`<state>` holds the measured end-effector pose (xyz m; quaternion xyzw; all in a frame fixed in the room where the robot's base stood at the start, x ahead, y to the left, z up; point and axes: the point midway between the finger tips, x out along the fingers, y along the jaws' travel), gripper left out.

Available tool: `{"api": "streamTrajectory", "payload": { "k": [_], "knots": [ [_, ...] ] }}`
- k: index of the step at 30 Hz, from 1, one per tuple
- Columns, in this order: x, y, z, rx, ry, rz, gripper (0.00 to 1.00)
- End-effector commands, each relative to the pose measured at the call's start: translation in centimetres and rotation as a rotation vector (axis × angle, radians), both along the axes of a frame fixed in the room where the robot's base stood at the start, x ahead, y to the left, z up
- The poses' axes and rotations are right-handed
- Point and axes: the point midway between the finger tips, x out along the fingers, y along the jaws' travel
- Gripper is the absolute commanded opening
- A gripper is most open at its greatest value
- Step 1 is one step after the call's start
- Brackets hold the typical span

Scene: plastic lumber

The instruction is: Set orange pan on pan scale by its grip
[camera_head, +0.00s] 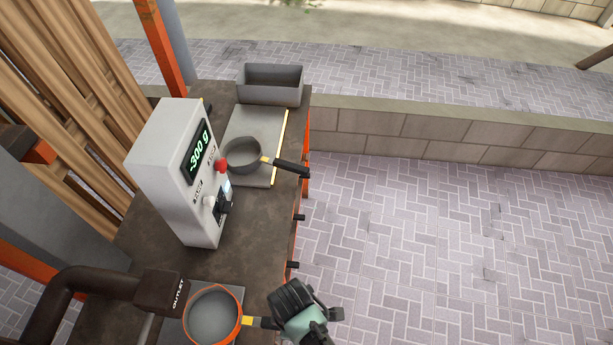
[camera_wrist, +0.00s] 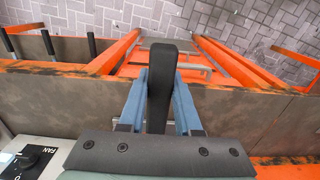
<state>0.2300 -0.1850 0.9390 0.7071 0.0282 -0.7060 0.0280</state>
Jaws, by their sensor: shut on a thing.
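The orange-rimmed pan (camera_head: 240,306) has a grey inside and is at the bottom of the head view, over a grey plate (camera_head: 234,287) below the outlet pipe. Whether it rests on the plate or hangs just above it I cannot tell. My gripper (camera_head: 271,322) is at its right side, shut on its black handle. In the wrist view the handle (camera_wrist: 162,65) stands between the two blue-grey fingers; the pan's bowl is out of that view. A white box with a green display (camera_head: 197,148) reads "-300 g". Which plate is the pan scale is not clear.
A grey pan (camera_head: 241,168) with a black handle sits on a flat grey plate (camera_head: 262,122) beyond the white box. A grey bin (camera_head: 270,86) stands at the far end. The dark outlet pipe (camera_head: 161,290) is close left of the orange pan. Open paving lies right of the table.

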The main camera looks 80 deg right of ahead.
Motion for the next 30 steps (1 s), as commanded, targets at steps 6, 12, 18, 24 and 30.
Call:
{"api": "streamTrajectory", "payload": {
  "k": [6,12,18,24,30],
  "knots": [
    [2.3,0.0,-0.7,-0.003,-0.005,0.0,0.0],
    [4.2,0.2,-1.1,-0.003,-0.005,0.001,0.0],
    [5.2,0.4,-2.0,-0.002,-0.002,0.0,0.0],
    [5.2,0.4,-3.2,-0.002,-0.003,0.0,0.0],
    [5.2,0.3,-3.5,-0.002,-0.004,0.0,0.0]
  ]
}}
